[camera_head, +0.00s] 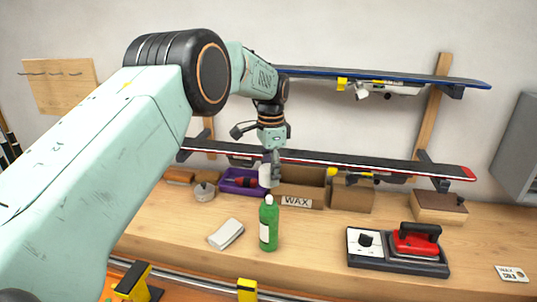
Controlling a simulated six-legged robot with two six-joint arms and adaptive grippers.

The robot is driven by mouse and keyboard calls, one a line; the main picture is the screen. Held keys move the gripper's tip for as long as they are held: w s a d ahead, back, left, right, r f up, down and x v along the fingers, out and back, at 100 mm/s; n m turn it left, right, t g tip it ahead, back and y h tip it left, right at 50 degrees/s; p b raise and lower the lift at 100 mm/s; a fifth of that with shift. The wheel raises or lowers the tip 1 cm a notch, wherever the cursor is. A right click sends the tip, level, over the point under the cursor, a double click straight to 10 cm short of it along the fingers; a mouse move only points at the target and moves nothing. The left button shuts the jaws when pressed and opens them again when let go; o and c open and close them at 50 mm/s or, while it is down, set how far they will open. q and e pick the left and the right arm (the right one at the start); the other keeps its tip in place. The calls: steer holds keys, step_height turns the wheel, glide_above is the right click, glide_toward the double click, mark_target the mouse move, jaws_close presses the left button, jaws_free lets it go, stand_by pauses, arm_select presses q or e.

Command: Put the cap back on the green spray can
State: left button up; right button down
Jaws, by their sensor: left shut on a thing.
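The green spray can (268,228) stands upright on the wooden bench, with a pale label on its side. Its narrow top shows bare. My left gripper (274,172) reaches down from above, behind or over the can. It is shut on a white cap (265,176), which shows as a small pale cylinder just above the can's top. A small gap shows between cap and can in the picture. The cap's far side is hidden by the fingers. My right gripper is not in view.
A folded cloth (226,233) lies left of the can. A red iron (416,240) sits on a dark base at right. A WAX box (297,202), a purple bin (238,182) and a small round tin (204,191) line the back.

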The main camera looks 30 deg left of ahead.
arm_select(q)
steer(key=shift+w+a+r, duration=0.2)
steer(key=shift+r, duration=0.05)
steer(key=shift+w+d, duration=0.1)
steer(key=shift+d, duration=0.05)
steer(key=shift+s+d, duration=0.2)
steer(key=shift+d, duration=0.25)
steer(key=shift+s+f, duration=0.1)
steer(key=shift+f, duration=0.05)
steer(key=f, duration=0.1)
steer(key=a+f, duration=0.1)
steer(key=f, duration=0.1)
steer(key=shift+w+a+f, duration=0.1)
steer(key=shift+w+f, duration=0.1)
steer(key=shift+d+f, duration=0.35)
steer(key=shift+f, duration=0.05)
steer(key=shift+s+d, duration=0.1)
steer(key=shift+d, duration=0.1)
steer(key=shift+s+a, duration=0.1)
steer(key=shift+a, duration=0.15)
steer(key=shift+w+a+f, duration=0.1)
steer(key=shift+w+a, duration=0.05)
steer(key=shift+w, duration=0.05)
